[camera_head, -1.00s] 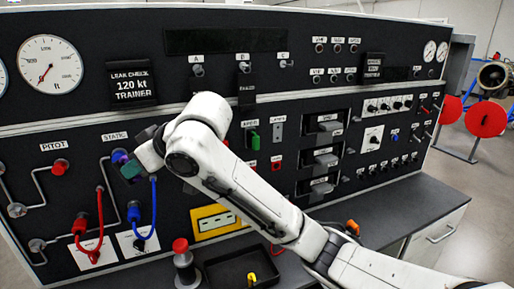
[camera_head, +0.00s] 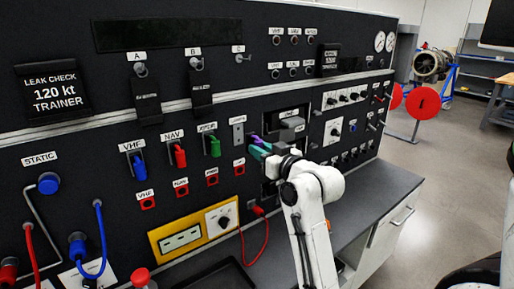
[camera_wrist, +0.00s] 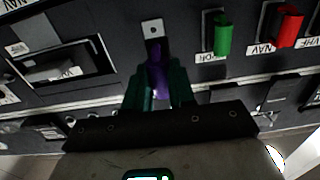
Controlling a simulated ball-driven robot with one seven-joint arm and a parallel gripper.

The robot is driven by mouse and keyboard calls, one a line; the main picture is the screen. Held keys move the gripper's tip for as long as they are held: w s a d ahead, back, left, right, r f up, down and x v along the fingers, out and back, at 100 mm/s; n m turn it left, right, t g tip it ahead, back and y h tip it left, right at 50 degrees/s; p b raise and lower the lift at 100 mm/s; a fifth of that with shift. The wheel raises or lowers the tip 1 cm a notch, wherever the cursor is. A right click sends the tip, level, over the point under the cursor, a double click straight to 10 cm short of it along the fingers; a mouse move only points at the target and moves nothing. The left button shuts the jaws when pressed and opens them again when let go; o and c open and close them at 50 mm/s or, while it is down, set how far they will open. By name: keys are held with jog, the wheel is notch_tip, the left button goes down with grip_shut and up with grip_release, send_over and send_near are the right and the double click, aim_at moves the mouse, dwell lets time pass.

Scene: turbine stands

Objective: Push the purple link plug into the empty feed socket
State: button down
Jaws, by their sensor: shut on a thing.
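My gripper (camera_head: 262,149) has teal fingers and is shut on the purple link plug (camera_head: 256,140). In the wrist view the plug (camera_wrist: 157,72) stands between the two fingers (camera_wrist: 158,92) and points up the picture toward the panel. The empty feed socket appears as a grey plate (camera_head: 238,134) to the right of the green plug (camera_head: 213,145). In the wrist view this plate (camera_wrist: 153,29) shows a small dark hole just beyond the plug tip. In the head view the plug is right of the plate. Whether plug and plate touch cannot be told.
Blue (camera_head: 139,165) and red (camera_head: 180,155) plugs sit left of the green one. A red cable (camera_head: 266,235) hangs below, above the dark bench (camera_head: 365,205).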

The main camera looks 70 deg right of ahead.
jog(key=shift+d+f, duration=0.1)
jog(key=shift+d, duration=0.35)
jog(key=shift+x, duration=2)
jog(key=shift+w, duration=0.2)
jog(key=shift+x, duration=0.9)
jog(key=shift+w+r, duration=0.2)
jog(key=shift+w, duration=0.15)
jog(key=c, duration=1.4)
grip_release()
jog(key=o, duration=0.3)
jog(key=shift+w+d+f, duration=0.15)
jog(key=shift+d+f, duration=0.05)
jog(key=shift+d, duration=0.15)
jog(key=shift+o, duration=1.2)
jog(key=shift+o, duration=0.7)
